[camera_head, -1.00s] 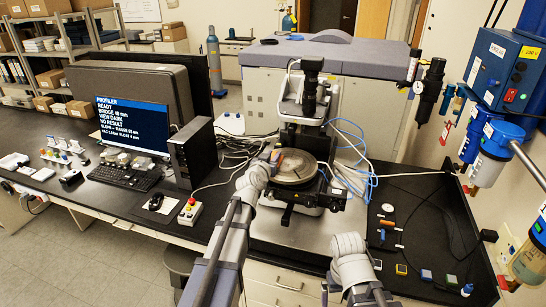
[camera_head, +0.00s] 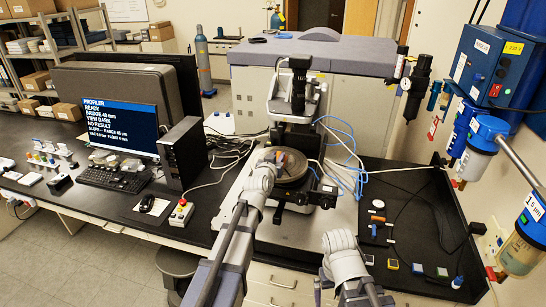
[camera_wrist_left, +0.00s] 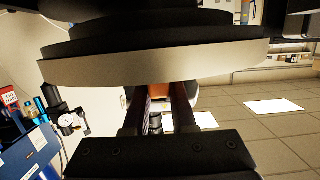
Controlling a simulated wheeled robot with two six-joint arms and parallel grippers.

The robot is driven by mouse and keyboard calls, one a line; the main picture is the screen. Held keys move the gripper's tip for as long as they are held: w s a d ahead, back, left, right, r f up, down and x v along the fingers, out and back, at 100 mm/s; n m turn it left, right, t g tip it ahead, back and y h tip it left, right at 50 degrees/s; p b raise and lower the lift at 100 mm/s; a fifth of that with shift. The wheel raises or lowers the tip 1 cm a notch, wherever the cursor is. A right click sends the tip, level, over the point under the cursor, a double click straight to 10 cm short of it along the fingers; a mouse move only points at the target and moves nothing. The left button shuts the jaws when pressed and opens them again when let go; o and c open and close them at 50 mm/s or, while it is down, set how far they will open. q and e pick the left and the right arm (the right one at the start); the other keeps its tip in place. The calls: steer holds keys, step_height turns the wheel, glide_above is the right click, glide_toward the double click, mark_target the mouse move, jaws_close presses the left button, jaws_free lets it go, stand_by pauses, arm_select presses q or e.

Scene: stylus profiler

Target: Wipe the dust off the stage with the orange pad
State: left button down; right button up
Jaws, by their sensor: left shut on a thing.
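The round stage (camera_head: 297,176) of the profiler sits below the instrument's upright head. My left gripper (camera_head: 272,157) is at the stage's near left side, shut on the orange pad (camera_head: 281,155), of which only a small part shows. In the left wrist view the stage's pale rim (camera_wrist_left: 150,66) fills the upper part, and a bit of orange pad (camera_wrist_left: 157,89) shows between the dark fingers. I cannot tell whether the pad touches the stage top, and dust cannot be made out. My right gripper is out of sight; only my right arm shows.
The profiler's upper head (camera_head: 298,92) stands close behind the stage. Blue tubing (camera_head: 345,150) runs on its right. A monitor (camera_head: 118,128), keyboard (camera_head: 117,179) and red-button box (camera_head: 181,213) are on the left. Small items lie on the black bench at right.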

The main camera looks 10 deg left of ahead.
mark_target(294, 164)
arm_select(q)
steer(key=shift+s+d+f, duration=0.1)
steer(key=shift+d, duration=0.95)
steer(key=shift+d, duration=1.8)
steer(key=shift+w, duration=0.7)
steer(key=shift+w+a, duration=0.1)
steer(key=shift+a, duration=1.7)
steer(key=shift+a, duration=1.75)
steer(key=shift+a, duration=0.15)
